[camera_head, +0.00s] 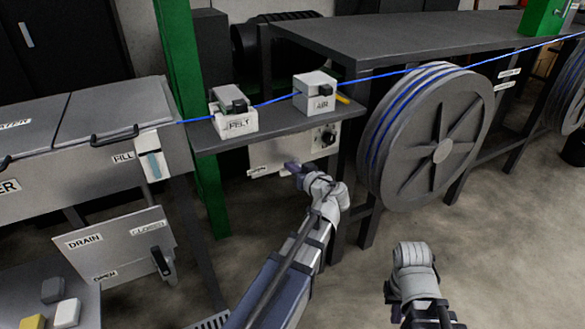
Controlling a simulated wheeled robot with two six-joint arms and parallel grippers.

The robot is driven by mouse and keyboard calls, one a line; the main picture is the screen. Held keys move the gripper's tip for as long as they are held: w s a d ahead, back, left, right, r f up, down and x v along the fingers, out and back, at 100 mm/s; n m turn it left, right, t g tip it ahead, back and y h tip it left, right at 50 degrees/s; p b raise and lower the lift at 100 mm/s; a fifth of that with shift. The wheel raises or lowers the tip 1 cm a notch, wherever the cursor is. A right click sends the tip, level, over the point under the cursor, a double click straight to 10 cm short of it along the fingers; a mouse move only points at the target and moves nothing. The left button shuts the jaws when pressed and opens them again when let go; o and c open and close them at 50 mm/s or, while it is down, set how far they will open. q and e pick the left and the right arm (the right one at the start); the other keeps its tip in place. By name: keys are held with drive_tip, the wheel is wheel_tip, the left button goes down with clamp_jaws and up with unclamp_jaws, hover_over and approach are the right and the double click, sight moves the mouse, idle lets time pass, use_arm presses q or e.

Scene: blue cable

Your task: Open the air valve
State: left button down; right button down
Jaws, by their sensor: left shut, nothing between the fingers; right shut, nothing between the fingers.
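A pale panel under the shelf carries a dark round knob (328,137) and an OPEN label (257,171). Above it on the shelf stands a white box marked AIR (318,98); the blue cable (272,99) runs past it. My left gripper (291,168) is in front of the panel's lower part, below and left of the knob. It is shut and holds nothing. I cannot tell whether it touches the panel. My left wrist covers part of the panel's lower right. My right arm (413,270) shows low in the picture; its fingers cannot be made out.
A FELT box (235,120) stands left of the AIR box. A large cable reel (432,140) stands close right of the panel. A green post (185,90) and a DRAIN panel (122,250) with a dark lever are on the left.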

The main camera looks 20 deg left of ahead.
use_arm(q)
drive_tip(key=shift+s+a+f, duration=0.1)
drive_tip(key=shift+s+f, duration=0.05)
drive_tip(key=shift+f, duration=0.05)
idle(0.3)
idle(0.4)
drive_tip(key=s+d+r+p, duration=0.5)
drive_tip(key=d+r+p, duration=0.1)
drive_tip(key=d, duration=0.2)
drive_tip(key=shift+s+r, duration=0.2)
drive_tip(key=shift+s, duration=0.05)
idle(0.5)
